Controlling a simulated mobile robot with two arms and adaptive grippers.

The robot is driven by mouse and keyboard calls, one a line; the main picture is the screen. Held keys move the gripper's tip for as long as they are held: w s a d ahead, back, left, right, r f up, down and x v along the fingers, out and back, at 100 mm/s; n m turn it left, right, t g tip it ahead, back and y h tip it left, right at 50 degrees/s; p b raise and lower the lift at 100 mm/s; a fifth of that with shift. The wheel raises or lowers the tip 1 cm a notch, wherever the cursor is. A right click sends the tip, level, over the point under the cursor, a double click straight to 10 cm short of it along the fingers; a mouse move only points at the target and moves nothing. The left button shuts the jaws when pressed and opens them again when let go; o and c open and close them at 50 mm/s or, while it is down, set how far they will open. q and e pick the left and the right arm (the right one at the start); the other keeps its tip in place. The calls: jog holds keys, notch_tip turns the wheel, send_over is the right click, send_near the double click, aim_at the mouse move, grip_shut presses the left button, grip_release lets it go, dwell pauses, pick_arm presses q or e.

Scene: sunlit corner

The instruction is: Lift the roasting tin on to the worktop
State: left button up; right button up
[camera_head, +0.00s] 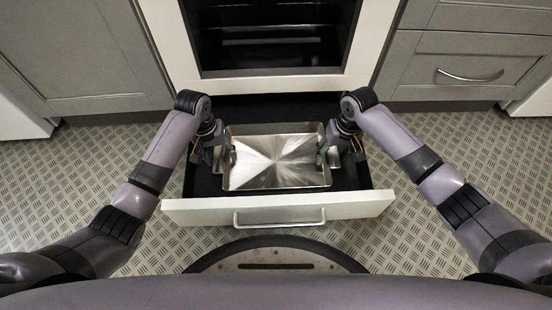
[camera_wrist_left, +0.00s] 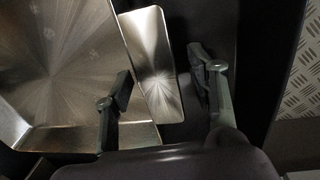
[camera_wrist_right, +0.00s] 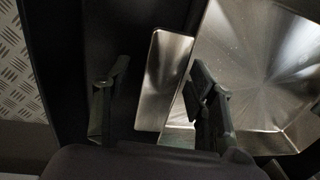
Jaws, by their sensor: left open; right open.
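The roasting tin (camera_head: 276,161) is a shiny, shallow metal tray lying in the pulled-out dark drawer below the oven. My left gripper (camera_head: 226,156) is at its left end, and my right gripper (camera_head: 328,152) is at its right end. In the left wrist view, the open fingers (camera_wrist_left: 160,95) stand on either side of the tin's flat end flange (camera_wrist_left: 152,62). In the right wrist view, the open fingers (camera_wrist_right: 155,95) likewise straddle the other end flange (camera_wrist_right: 163,80). Neither gripper is closed on it. The worktop is not in view.
The drawer front (camera_head: 360,206) with its bar handle (camera_head: 279,216) stands out between me and the tin. The oven cavity (camera_head: 270,40) is open above the drawer. Grey cabinets (camera_head: 75,50) flank it, one with a curved handle (camera_head: 470,76). Patterned metal floor (camera_head: 80,165) is clear on both sides.

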pick_arm(q)
jog(key=shift+c, duration=0.6)
pick_arm(e)
jog(key=shift+c, duration=0.6)
pick_arm(q)
grip_shut()
pick_arm(e)
grip_shut()
